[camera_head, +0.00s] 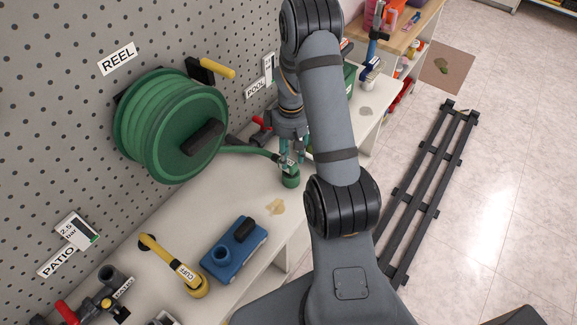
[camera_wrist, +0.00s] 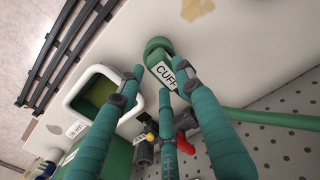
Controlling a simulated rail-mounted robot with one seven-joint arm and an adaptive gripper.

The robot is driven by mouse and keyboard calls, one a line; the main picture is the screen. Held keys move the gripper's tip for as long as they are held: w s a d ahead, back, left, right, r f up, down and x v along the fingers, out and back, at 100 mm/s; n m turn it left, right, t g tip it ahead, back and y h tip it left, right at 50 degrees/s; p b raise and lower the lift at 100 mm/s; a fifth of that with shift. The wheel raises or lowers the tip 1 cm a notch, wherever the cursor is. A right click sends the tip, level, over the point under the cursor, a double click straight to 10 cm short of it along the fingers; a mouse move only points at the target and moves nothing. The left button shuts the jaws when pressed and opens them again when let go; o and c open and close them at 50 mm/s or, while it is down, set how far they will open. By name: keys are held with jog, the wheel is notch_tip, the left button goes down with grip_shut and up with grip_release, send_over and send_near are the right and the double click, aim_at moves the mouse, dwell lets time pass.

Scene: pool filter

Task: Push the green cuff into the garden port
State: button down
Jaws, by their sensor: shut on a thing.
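The green cuff (camera_head: 290,178), with a CUFF label, is at the end of the green hose (camera_head: 250,150). In the wrist view the cuff (camera_wrist: 160,66) is between the teal fingertips of my gripper (camera_wrist: 160,70), which is shut on it. My gripper (camera_head: 291,160) holds it close above the white bench; I cannot tell whether it touches the bench. A grey port (camera_wrist: 146,152) with a red lever (camera_wrist: 184,122) shows beyond the fingers in the wrist view. No readable label marks it as the garden port. My arm hides part of the bench.
The green hose reel (camera_head: 170,125) hangs on the pegboard. A white-rimmed green container (camera_wrist: 72,100) stands close to my fingers. On the bench (camera_head: 200,205) are a blue device (camera_head: 232,252), a yellow hose with its cuff (camera_head: 170,262), and another red-handled port assembly (camera_head: 98,304).

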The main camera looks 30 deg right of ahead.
jog(key=shift+s+r+p, duration=0.2)
jog(key=shift+r+p, duration=0.95)
jog(key=shift+r, duration=0.45)
jog(key=shift+s+r+p, duration=0.2)
jog(key=shift+r+p, duration=0.95)
jog(key=shift+r, duration=0.45)
jog(key=shift+w+r, duration=0.1)
jog(key=shift+r, duration=0.35)
jog(key=shift+r+p, duration=0.1)
jog(key=shift+p, duration=0.25)
